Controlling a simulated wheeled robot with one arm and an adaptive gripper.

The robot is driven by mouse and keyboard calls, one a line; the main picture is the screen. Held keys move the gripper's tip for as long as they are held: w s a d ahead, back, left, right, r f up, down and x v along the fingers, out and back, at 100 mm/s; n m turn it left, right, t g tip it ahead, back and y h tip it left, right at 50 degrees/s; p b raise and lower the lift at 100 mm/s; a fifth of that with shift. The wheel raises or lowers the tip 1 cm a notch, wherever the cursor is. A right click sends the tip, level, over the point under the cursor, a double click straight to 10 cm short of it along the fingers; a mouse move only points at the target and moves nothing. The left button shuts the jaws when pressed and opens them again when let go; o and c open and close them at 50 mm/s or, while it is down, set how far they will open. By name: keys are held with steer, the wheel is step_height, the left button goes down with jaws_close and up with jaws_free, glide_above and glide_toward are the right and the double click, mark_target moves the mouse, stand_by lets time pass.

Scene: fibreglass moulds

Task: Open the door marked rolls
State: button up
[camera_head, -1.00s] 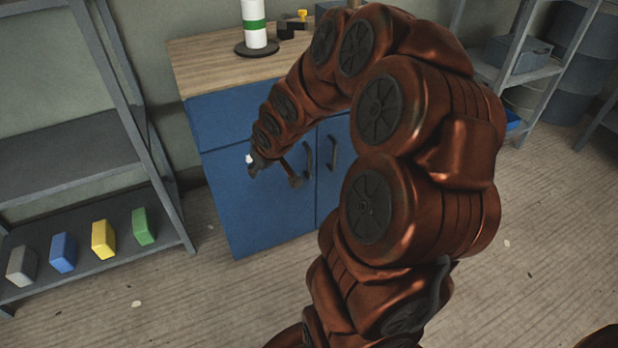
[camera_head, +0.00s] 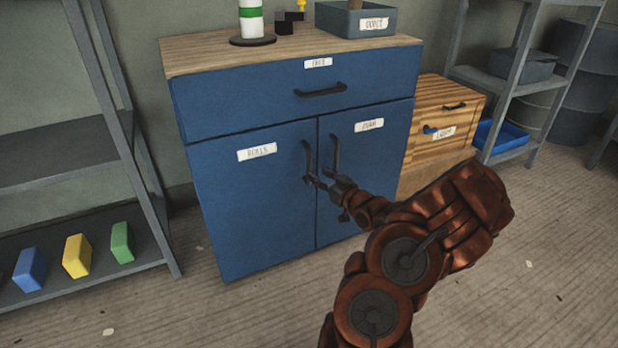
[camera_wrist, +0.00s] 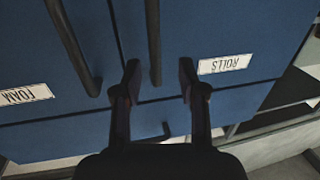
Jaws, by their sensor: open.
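The blue cabinet's left door (camera_head: 250,210) bears a white label (camera_head: 257,152) reading ROLLS and looks shut. Its dark vertical bar handle (camera_head: 307,158) is by the door's right edge. My gripper (camera_head: 318,183) is at the lower end of this handle, coming from the lower right. In the wrist view, turned upside down, the ROLLS label (camera_wrist: 225,64) is right of my open gripper (camera_wrist: 158,82). The handle (camera_wrist: 154,40) runs down between its two fingertips. I see no clear contact; whether the fingers touch it I cannot tell.
The right door, labelled FOAM (camera_head: 369,125), has its own handle (camera_head: 335,152) close beside. A drawer (camera_head: 295,98) is above. A wooden box (camera_head: 440,110) stands right of the cabinet; a grey shelf (camera_head: 60,150) with coloured blocks stands left. Floor before the left door is clear.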

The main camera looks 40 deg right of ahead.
mark_target(310, 167)
steer(key=shift+w+d+f+b, duration=0.1)
steer(key=shift+w+d+b, duration=0.2)
steer(key=shift+w, duration=0.85)
steer(key=shift+w+d+f+b, duration=0.15)
steer(key=shift+w+b, duration=0.3)
steer(key=shift+w, duration=0.75)
steer(key=shift+w+d+b, duration=0.3)
steer(key=shift+w+b, duration=0.05)
steer(key=shift+w, duration=0.8)
steer(key=shift+c, duration=0.3)
jaws_close()
